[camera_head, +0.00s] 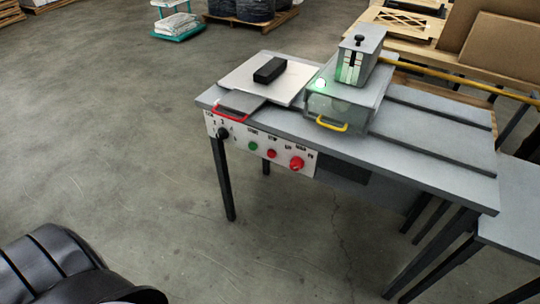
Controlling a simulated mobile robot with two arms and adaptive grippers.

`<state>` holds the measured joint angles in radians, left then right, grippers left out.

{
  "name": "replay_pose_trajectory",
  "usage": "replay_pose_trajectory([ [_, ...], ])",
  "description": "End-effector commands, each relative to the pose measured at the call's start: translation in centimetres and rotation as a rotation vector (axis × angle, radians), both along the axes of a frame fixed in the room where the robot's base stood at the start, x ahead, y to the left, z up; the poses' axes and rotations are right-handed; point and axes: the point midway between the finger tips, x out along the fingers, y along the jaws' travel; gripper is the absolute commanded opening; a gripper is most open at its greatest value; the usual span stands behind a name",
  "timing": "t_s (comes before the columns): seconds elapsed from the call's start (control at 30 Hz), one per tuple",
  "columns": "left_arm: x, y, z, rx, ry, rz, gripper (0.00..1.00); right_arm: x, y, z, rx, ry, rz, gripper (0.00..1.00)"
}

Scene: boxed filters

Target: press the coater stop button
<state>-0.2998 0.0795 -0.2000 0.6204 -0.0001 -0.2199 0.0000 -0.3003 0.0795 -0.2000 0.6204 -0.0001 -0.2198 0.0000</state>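The coater is a grey machine (345,95) on a grey table (420,158), right of centre. A white control panel (240,143) hangs on the table's front edge. It carries a black knob (222,133), a green button (253,146), a small red button (271,154) and a larger red button (297,163). The small red button, in the middle, has a label above it that seems to read STOP. A green lamp (320,84) on the machine glows. Neither of my grippers is in view, and nothing touches the panel.
A red handle (230,115) and a yellow handle (332,126) stick out above the panel. A black block (269,70) lies on a white plate (290,88). A black ribbed shape (60,265) fills the lower left corner. The floor before the panel is clear.

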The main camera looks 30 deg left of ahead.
Motion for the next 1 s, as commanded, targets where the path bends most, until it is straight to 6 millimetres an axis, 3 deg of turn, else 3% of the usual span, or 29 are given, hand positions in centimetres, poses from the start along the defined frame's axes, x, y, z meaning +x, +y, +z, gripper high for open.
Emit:
replay_pose_trajectory([
  [0.6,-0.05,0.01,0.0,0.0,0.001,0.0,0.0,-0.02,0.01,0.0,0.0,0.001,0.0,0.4],
  [1.0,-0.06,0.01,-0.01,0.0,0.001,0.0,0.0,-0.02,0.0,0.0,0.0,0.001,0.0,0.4],
])
